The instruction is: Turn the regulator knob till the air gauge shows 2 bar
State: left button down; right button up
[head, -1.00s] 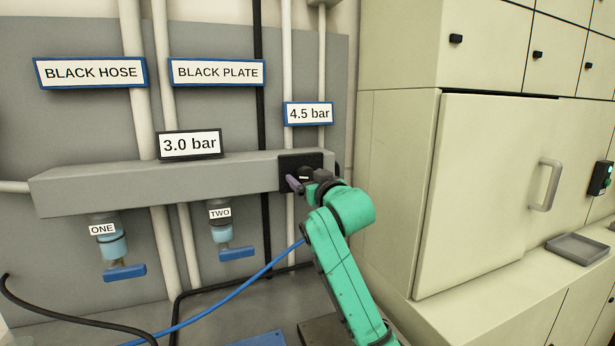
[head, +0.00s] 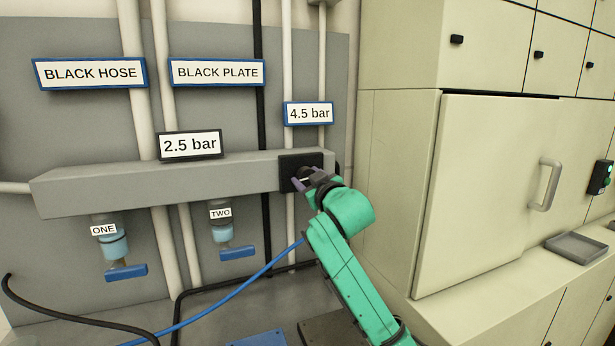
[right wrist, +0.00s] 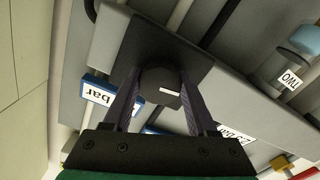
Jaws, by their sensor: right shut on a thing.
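The air gauge (head: 190,145) on top of the grey manifold bar reads 2.5 bar in the head view. The black regulator knob sits on a black square plate (head: 288,160) at the bar's right end, mostly hidden by my gripper there. In the right wrist view the knob (right wrist: 160,88) shows with a white mark on its face. My right gripper (head: 305,180) is shut on the knob, one finger on each side of it. My left gripper is not in view.
A blue-framed 4.5 bar sign (head: 309,113) is above the knob. Valves ONE (head: 112,240) and TWO (head: 222,225) hang under the bar. A blue hose (head: 235,292) runs below. Cream cabinets (head: 480,200) and a grey tray (head: 577,248) stand to the right.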

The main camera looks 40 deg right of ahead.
jog(key=shift+n+p, duration=0.45)
jog(key=shift+n, duration=1.15)
jog(key=o, duration=1.4)
jog(key=shift+c, duration=0.2)
